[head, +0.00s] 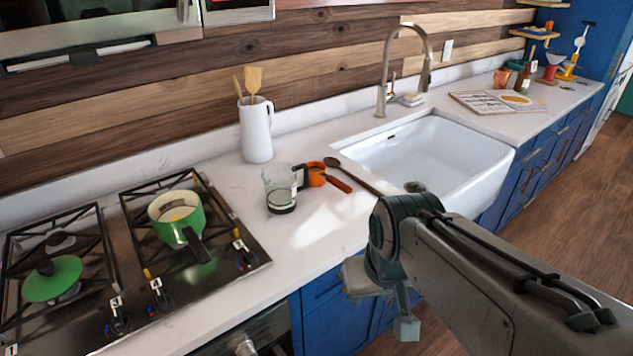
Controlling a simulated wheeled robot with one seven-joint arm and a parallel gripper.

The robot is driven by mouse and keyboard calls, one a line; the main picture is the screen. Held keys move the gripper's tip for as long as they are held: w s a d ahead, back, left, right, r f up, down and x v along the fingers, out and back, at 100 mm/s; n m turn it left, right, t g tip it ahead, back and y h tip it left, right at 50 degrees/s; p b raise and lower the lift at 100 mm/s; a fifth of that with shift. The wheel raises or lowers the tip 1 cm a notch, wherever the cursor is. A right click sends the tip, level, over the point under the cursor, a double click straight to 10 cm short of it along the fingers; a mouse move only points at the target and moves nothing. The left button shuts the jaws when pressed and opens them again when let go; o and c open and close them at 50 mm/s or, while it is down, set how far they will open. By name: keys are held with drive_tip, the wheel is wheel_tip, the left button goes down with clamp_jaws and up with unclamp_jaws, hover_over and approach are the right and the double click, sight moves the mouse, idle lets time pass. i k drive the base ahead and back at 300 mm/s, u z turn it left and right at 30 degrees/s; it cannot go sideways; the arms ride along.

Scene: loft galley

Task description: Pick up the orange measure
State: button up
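The orange measure (316,174) is a small cup on the white counter, just right of and behind a glass press jug. Its handle points right and toward the front. The jug's dark handle is close to its left side and may overlap it. My gripper (372,280) is at the end of my arm, in front of the counter's edge, to the right of and nearer than the measure. My wrist hides most of it, and its fingers cannot be made out. It is apart from the measure.
The glass jug (281,188) stands beside the measure. A dark wooden spoon (350,174) lies right of it, toward the sink (432,150). A white utensil pitcher (256,130) stands behind. A green pot (176,217) is on the stove at left. The counter in front of the measure is clear.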

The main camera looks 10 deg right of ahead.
sight(318, 175)
drive_tip(key=k, duration=1.25)
drive_tip(key=z, duration=0.55)
drive_tip(key=i, duration=0.7)
drive_tip(key=z, duration=0.55)
drive_tip(key=i, duration=1.1)
drive_tip(key=u, duration=1.1)
drive_tip(key=i, duration=0.85)
drive_tip(key=u, duration=0.95)
